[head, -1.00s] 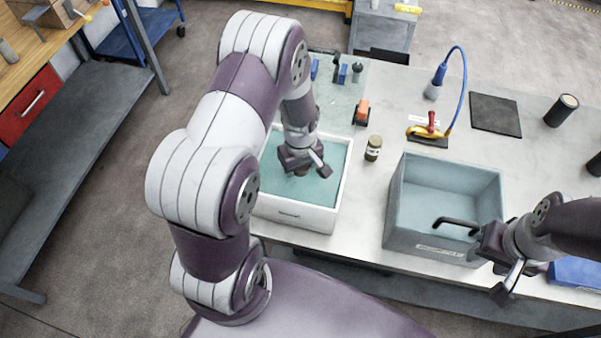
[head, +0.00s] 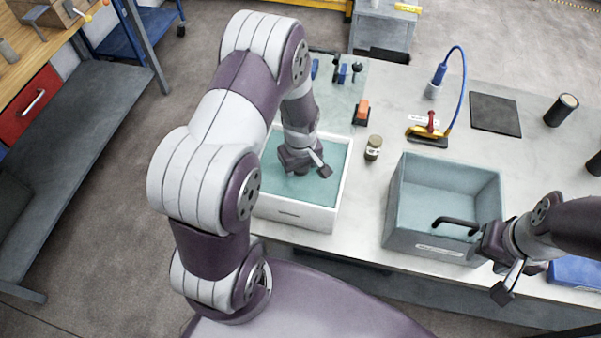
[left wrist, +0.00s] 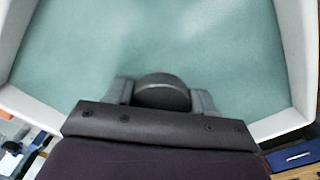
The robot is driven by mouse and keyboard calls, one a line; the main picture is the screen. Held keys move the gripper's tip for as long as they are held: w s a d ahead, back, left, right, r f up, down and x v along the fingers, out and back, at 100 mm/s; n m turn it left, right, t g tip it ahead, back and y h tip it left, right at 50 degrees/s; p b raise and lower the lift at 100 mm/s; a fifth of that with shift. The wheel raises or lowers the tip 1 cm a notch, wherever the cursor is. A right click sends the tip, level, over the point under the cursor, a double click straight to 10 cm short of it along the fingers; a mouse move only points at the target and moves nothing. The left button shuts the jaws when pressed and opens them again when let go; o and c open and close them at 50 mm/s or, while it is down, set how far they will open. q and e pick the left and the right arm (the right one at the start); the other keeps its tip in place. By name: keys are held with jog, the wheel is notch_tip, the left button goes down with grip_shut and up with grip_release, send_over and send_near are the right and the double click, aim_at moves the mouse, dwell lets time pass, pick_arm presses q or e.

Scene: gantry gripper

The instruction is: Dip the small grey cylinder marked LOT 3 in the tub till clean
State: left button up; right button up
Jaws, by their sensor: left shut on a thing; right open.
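The white-walled tub (head: 292,215) holds blue-green liquid and stands at the left of the table. My left gripper (head: 303,172) reaches down into it. In the left wrist view the left gripper (left wrist: 162,98) is shut on a small dark grey cylinder (left wrist: 163,82), whose round top shows between the fingers. Its side and any LOT 3 marking are hidden, and I cannot tell how clean it is. In the head view the cylinder is hidden by the gripper and liquid. My right gripper (head: 480,257) is open and empty at the front right of the grey bin.
The open grey-blue bin (head: 440,240) stands right of the tub. A small labelled jar (head: 373,147) stands between them.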

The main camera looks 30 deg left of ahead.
notch_tip(320, 180, up, 12)
jog(key=p, duration=1.1)
jog(key=shift+p, duration=0.3)
dwell(0.3)
